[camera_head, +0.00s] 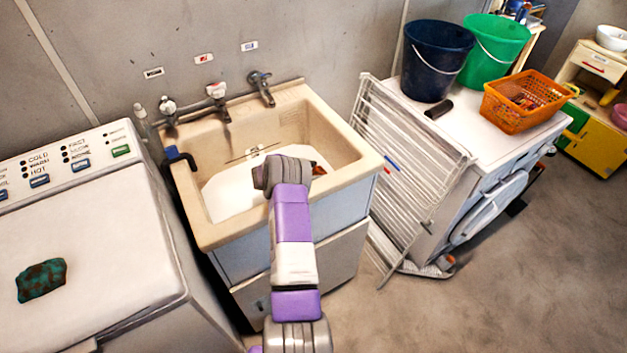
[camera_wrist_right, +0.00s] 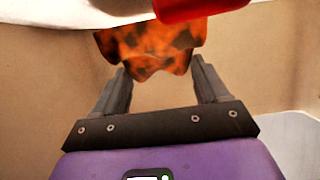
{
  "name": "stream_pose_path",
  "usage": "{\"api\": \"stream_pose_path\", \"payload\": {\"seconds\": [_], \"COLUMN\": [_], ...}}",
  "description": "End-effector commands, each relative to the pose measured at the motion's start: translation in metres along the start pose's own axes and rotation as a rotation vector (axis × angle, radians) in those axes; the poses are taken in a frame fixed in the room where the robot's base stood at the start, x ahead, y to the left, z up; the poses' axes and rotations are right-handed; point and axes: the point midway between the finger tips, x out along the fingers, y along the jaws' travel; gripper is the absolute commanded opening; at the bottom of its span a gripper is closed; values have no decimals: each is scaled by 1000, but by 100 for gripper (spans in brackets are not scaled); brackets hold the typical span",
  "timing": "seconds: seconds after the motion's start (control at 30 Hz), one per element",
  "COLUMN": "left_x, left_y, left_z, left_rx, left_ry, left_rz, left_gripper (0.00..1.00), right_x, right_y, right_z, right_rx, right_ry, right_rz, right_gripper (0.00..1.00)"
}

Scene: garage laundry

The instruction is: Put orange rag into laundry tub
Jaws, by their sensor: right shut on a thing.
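The laundry tub (camera_head: 215,235) is a cream basin with a white bottom, set against the wall. My right arm reaches over its front rim, and my right gripper (camera_wrist_right: 160,72) is inside the tub's outline. The orange rag (camera_wrist_right: 150,42), with dark blotches, shows at the fingertips in the right wrist view, and the gripper is shut on it. In the head view only a small orange-brown bit of the rag (camera_head: 319,169) shows beside my wrist. The fingers are mostly hidden there. Whether the rag touches the tub bottom I cannot tell. My left gripper is not in view.
Taps (camera_head: 215,92) stand on the tub's back rim. A teal-brown rag (camera_head: 41,280) lies on the washer (camera_head: 100,255) at left. A white drying rack (camera_head: 415,160) leans at right, near buckets and an orange basket (camera_head: 515,118). A partly seen red object (camera_wrist_right: 200,10) crosses the wrist view's top.

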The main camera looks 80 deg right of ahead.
Motion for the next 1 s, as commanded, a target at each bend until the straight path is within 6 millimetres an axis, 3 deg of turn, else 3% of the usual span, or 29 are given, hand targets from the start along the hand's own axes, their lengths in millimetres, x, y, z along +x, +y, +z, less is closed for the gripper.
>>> {"api": "stream_pose_path", "payload": {"seconds": [0.2, 0.93, 0.97, 1.0], "left_x": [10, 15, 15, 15], "left_y": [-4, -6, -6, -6], "left_z": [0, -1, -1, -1], "left_rx": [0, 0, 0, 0], "left_ry": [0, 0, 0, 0], "left_rz": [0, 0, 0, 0], "left_gripper": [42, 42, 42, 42], "right_x": [12, 16, 16, 16], "right_y": [1, 0, 0, 1], "right_z": [29, 40, 40, 40], "right_rx": [-1, -1, -1, -1], "right_ry": [-1, -2, -2, -3], "right_rz": [2, 1, 1, 1], "right_gripper": [43, 43, 75, 81]}}
